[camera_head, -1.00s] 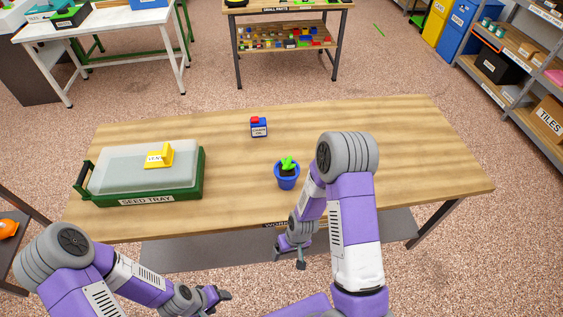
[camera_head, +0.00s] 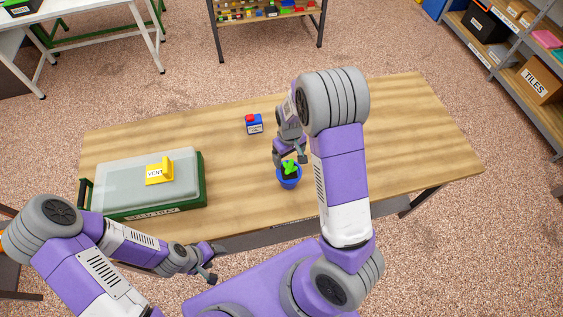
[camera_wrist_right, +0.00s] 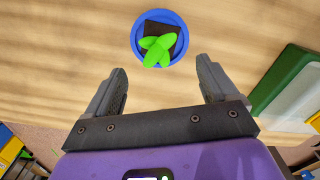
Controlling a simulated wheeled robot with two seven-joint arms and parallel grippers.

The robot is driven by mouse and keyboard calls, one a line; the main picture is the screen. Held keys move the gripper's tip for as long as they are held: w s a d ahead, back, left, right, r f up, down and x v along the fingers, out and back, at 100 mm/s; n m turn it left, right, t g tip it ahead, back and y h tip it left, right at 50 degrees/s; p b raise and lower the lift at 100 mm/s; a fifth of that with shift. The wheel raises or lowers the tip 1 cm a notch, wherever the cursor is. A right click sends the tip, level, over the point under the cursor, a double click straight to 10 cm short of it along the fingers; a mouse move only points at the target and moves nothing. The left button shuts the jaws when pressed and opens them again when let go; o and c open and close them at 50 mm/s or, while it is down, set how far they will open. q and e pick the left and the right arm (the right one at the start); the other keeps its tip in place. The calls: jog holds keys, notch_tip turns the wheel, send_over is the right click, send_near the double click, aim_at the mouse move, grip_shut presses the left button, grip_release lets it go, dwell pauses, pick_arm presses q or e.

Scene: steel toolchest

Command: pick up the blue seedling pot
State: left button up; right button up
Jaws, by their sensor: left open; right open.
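The blue seedling pot (camera_head: 289,183) stands upright on the wooden table, with dark soil and a bright green seedling in it. In the right wrist view the pot (camera_wrist_right: 142,55) lies ahead of the fingertips, near the top edge. My right gripper (camera_head: 290,160) is just beyond the pot in the head view, pointing down. In its wrist view the right gripper (camera_wrist_right: 162,80) is open with nothing between its fingers. My left gripper (camera_head: 211,264) is open and empty, off the table's front edge.
The green seed tray (camera_head: 203,180) with a clear lid and yellow vent stands on the table's left. A small blue box with a red top (camera_head: 254,124) is behind the pot. The table's right side (camera_head: 420,140) is clear.

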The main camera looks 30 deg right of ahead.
aim_at(289, 166)
jog(key=f, duration=0.7)
jog(key=shift+s+f, duration=0.15)
jog(key=shift+s, duration=0.05)
grip_shut()
